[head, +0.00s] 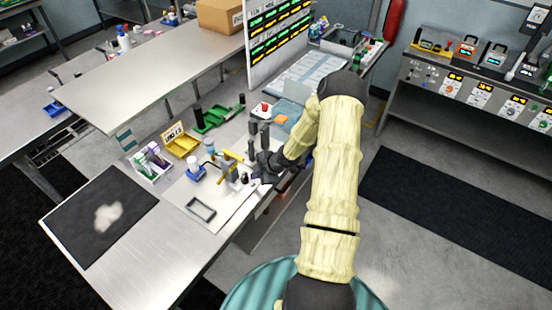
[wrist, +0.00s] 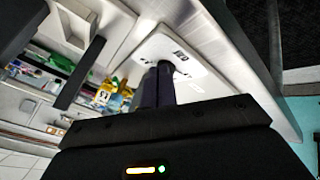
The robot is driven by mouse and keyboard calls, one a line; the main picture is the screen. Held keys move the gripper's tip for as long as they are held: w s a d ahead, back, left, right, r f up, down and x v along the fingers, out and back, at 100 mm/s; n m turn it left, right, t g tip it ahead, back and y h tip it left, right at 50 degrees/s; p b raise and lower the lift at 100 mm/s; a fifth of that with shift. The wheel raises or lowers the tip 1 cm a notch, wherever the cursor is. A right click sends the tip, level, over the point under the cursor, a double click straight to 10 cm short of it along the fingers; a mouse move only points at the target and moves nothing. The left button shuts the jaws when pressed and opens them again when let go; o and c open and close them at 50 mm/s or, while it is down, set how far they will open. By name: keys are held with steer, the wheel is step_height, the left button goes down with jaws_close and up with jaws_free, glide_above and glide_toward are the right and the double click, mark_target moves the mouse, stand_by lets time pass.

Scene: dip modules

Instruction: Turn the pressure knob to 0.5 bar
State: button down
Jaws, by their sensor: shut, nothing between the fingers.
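My gripper (head: 262,172) reaches over the workbench, at the end of my yellow-sleeved arm. In the wrist view its two dark fingers (wrist: 166,72) are together with nothing held. The fingertips lie in front of a white panel (wrist: 205,75) with small black markings. A small dark round part (wrist: 184,68) shows right beside the fingertips; it may be the pressure knob. I cannot tell whether the fingers touch it. No pointer or pressure reading is legible. In the head view my gripper and arm hide this spot.
A yellow bin (head: 181,146), a green holder (head: 218,116) and a white tray of bottles (head: 151,165) stand on the bench. A dark mat (head: 85,225) lies at its front left. A black frame (head: 201,209) lies near the front edge. Dark posts stand close to my gripper.

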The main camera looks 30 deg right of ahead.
steer(key=shift+s+d+r+p, duration=0.2)
steer(key=shift+s+d+p, duration=0.1)
steer(key=shift+s+d, duration=0.6)
steer(key=shift+s+d+r, duration=0.25)
steer(key=shift+d+r, duration=0.3)
steer(key=shift+r, duration=0.05)
steer(key=shift+s+d+r, duration=0.2)
steer(key=shift+d+r, duration=0.3)
steer(key=shift+r, duration=0.05)
steer(key=shift+w+d+r+p, duration=0.15)
steer(key=shift+r+p, duration=0.15)
steer(key=shift+p, duration=0.1)
steer(key=d+r+p, duration=0.1)
steer(key=d+r, duration=0.2)
steer(key=r, duration=0.1)
steer(key=shift+s+d+r, duration=0.35)
steer(key=shift+s+d, duration=0.05)
steer(key=shift+s, duration=0.05)
